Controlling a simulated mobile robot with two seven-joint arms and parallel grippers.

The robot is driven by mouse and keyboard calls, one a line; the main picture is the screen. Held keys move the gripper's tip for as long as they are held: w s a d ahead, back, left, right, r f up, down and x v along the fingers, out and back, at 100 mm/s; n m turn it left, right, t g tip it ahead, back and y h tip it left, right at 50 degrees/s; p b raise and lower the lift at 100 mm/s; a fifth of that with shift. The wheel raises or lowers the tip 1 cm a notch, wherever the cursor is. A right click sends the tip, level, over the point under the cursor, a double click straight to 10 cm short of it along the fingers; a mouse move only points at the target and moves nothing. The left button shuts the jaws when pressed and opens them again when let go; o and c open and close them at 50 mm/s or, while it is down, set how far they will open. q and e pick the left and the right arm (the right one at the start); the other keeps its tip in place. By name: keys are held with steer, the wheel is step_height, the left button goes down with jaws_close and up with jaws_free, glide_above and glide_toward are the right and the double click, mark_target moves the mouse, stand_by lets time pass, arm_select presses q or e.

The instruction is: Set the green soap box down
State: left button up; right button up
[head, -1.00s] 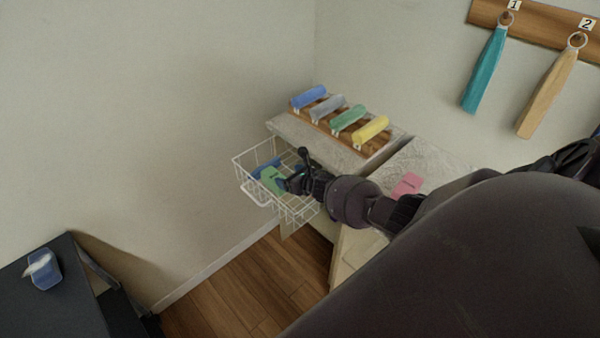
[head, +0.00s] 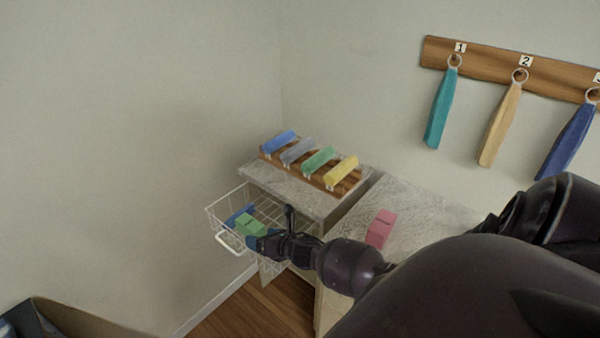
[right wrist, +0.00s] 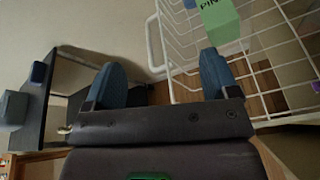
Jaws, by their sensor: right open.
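The green soap box (head: 250,224) is in the white wire basket (head: 228,240), close to a blue box (head: 238,213). In the right wrist view the green box (right wrist: 219,20) shows lettering and lies beyond the tip of the right-hand finger. My right gripper (head: 262,243) is at the basket, just beside the green box. In the right wrist view its two blue fingers (right wrist: 162,80) are spread wide with nothing between them. I cannot tell whether the box touches a fingertip. My left gripper is not in view.
A marbled shelf top (head: 255,172) beside the basket bears a wooden rack (head: 325,178) with several rolled towels. A pink box (head: 381,228) stands on the nearer counter (head: 430,205). Towels hang from a wall board (head: 490,72). A small purple thing (right wrist: 316,86) shows by the basket.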

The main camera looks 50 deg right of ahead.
steer(key=s+a+r+m+t, duration=0.2)
steer(key=s+a+r+m, duration=0.7)
steer(key=a+m, duration=0.3)
steer(key=s+d+f+m+g+h, duration=0.1)
steer(key=s+f+m, duration=0.3)
steer(key=s+m, duration=0.5)
steer(key=s+f+m+g+h, duration=0.1)
steer(key=s+f+m+g, duration=0.2)
steer(key=s+m, duration=0.6)
step_height(320, 180, down, 2)
steer(key=shift+d+f+m+g, duration=0.2)
steer(key=shift+d+m+g, duration=0.15)
steer(key=shift+m, duration=0.65)
steer(key=shift+w, duration=0.1)
arm_select(q)
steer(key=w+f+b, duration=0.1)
steer(key=b, duration=0.1)
steer(key=shift+b, duration=0.3)
arm_select(e)
steer(key=shift+w+f, duration=0.45)
steer(key=shift+f, duration=0.15)
